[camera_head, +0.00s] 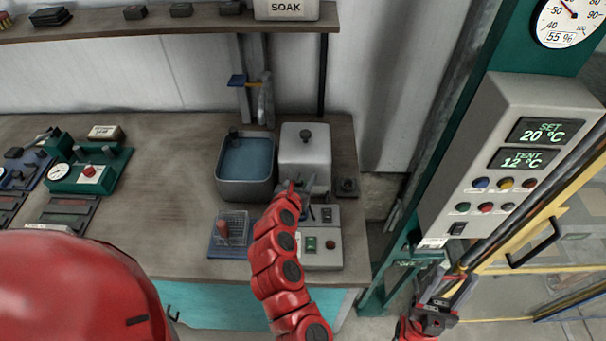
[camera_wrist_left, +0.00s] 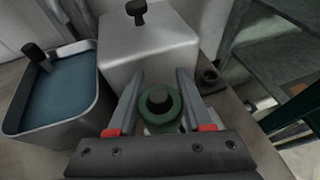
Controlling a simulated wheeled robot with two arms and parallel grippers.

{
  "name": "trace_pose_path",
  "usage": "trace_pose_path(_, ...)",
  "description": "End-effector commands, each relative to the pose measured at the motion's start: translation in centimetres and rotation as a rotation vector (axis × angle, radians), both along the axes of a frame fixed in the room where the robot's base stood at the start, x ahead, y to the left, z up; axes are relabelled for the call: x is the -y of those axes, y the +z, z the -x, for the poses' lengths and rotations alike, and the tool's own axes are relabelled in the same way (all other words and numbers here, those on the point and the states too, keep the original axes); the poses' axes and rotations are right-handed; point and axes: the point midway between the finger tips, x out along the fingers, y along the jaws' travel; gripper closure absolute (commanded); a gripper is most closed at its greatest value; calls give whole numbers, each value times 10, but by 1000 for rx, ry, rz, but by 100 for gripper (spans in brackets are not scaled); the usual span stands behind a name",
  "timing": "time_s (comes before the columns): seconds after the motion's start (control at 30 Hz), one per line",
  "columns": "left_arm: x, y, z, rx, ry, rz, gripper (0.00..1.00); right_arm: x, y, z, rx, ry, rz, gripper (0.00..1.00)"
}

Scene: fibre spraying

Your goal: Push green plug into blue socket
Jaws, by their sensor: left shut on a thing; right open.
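The green plug (camera_wrist_left: 161,112), a round green ring with a dark centre, is between the fingers of my left gripper (camera_wrist_left: 159,84) in the left wrist view. In the head view my left gripper (camera_head: 308,188) is at the front of the pale lidded box, above the back of a small grey control box (camera_head: 321,250); the plug is too small to make out there. My right gripper (camera_head: 447,291) is open at the lower right, near the yellow-edged frame. I cannot make out a blue socket for certain in either view.
A water-filled grey tub (camera_head: 247,188) and the lidded box (camera_head: 305,157) stand behind my left gripper. A blue tray (camera_head: 230,248) with a wire mesh is left of the control box. A temperature panel (camera_head: 505,140) stands at right. The bench (camera_head: 165,190) is clear at centre left.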

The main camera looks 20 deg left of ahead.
Motion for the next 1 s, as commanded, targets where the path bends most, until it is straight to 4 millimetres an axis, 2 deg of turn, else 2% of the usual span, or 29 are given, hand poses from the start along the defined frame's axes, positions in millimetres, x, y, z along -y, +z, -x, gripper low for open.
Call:
trace_pose_path(0.37,0,0,0,-1,0,3,100,0,2,0,0,0,0,50)
trace_pose_path(0.7,0,-40,0,-1,1,1,100,0,-31,0,0,0,0,50)
trace_pose_path(1.0,-1,-56,0,1,3,-1,100,0,-45,0,0,0,0,50)
